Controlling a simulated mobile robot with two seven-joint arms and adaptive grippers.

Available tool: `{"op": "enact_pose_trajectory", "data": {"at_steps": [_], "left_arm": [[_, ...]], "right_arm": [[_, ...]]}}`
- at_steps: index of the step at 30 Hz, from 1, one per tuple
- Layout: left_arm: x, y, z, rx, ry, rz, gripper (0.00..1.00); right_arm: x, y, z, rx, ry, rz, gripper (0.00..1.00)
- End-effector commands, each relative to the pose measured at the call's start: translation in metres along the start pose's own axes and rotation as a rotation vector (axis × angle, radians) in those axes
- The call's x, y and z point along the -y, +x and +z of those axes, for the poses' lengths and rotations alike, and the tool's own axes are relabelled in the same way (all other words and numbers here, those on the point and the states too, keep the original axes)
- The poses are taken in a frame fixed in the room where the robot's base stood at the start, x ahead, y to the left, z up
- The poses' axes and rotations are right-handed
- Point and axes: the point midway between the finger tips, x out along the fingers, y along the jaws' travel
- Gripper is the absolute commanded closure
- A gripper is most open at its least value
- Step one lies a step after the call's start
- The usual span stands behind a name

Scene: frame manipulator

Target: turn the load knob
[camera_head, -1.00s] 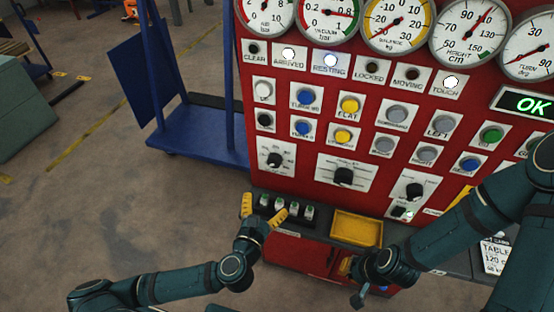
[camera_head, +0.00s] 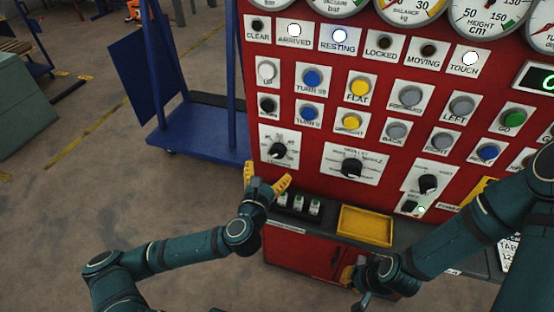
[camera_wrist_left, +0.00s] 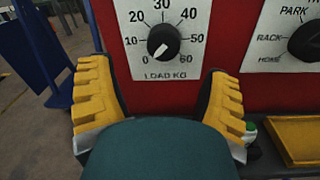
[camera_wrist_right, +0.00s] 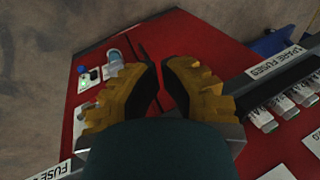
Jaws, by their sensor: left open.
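The load knob (camera_wrist_left: 164,41) is a black round dial on a white plate marked LOAD KG, from 0 to 60. Its white pointer aims at the lower left, near 0. In the head view the knob (camera_head: 278,150) is at the panel's lower left. My left gripper (camera_head: 268,178) is open, just below the knob. In the left wrist view its yellow fingers (camera_wrist_left: 160,95) stand wide on either side of the plate, apart from the knob. My right gripper (camera_head: 350,285) is low by the red cabinet; in its wrist view the fingers (camera_wrist_right: 162,85) are apart with nothing between them.
The red panel (camera_head: 325,110) carries several buttons, lamps and gauges. A mode knob (camera_head: 351,167) sits right of the load knob. A shelf below holds fuses (camera_head: 299,203) and a yellow tray (camera_head: 366,226).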

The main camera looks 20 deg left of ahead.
Motion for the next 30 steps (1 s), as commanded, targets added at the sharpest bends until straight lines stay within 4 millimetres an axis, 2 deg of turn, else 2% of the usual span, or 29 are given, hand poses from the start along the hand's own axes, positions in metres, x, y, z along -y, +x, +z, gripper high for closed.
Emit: {"op": "enact_pose_trajectory", "data": {"at_steps": [1,24,30], "left_arm": [[0.001,0.002,-0.005,0.003,0.001,0.0,0.22],[0.006,0.016,0.0,0.007,0.001,-0.011,0.22],[0.005,0.052,0.003,0.003,0.001,-0.009,0.22]], "right_arm": [[-0.004,0.01,0.002,0.002,-0.001,0.0,1.0],[-0.034,0.091,0.023,0.033,-0.018,-0.003,1.0],[-0.033,0.09,0.022,0.03,-0.018,-0.003,1.0]]}}
